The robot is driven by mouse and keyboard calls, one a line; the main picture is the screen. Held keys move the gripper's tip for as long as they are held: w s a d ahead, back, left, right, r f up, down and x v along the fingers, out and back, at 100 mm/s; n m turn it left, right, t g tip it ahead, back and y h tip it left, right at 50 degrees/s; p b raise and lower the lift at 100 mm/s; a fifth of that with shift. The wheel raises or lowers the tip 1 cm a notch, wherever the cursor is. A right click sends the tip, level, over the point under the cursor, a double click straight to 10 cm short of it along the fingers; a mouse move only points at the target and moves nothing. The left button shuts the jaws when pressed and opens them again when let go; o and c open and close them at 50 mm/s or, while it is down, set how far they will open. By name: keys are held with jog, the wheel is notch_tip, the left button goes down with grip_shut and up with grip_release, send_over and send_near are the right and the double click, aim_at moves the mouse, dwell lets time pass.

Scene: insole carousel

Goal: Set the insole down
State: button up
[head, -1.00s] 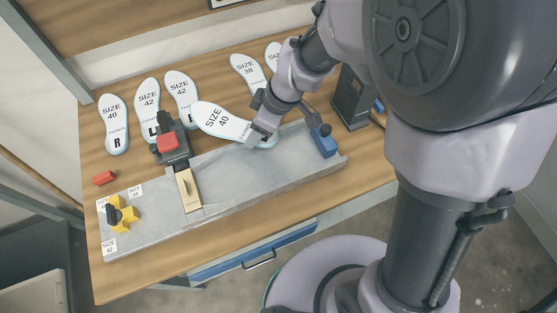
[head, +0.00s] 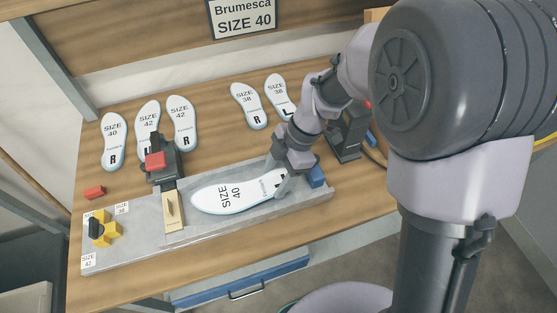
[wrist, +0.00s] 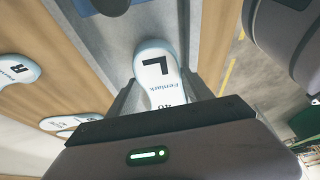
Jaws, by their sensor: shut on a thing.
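The white insole (head: 226,196) marked SIZE 40 is lengthwise over the grey metal plate (head: 140,240), its toe end to the left. My gripper (head: 279,186) is shut on its right end. In the wrist view my gripper (wrist: 160,92) has one finger on each side of the insole (wrist: 158,66), which shows an L and the word Fenlark. The insole looks level and very close to the plate; I cannot tell whether it touches.
A clamp with a red block (head: 155,161) and a tan strip (head: 173,212) stands left of the insole. A yellow knob (head: 104,232) is at the plate's left end, a blue block (head: 315,177) at its right. Other insoles (head: 181,122) lie behind. A sign (head: 243,18) reads Brumesca SIZE 40.

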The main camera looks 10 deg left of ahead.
aim_at(277, 177)
jog(key=shift+w+a+f, duration=0.15)
jog(key=shift+w+a, duration=0.05)
jog(key=shift+w, duration=0.5)
jog(key=shift+w+f, duration=0.15)
jog(key=shift+f, duration=0.15)
jog(key=shift+f+b, duration=0.9)
jog(key=shift+f, duration=0.5)
jog(key=shift+f, duration=0.2)
jog(key=o, duration=1.3)
jog(key=shift+r, duration=0.1)
jog(key=shift+o, duration=0.2)
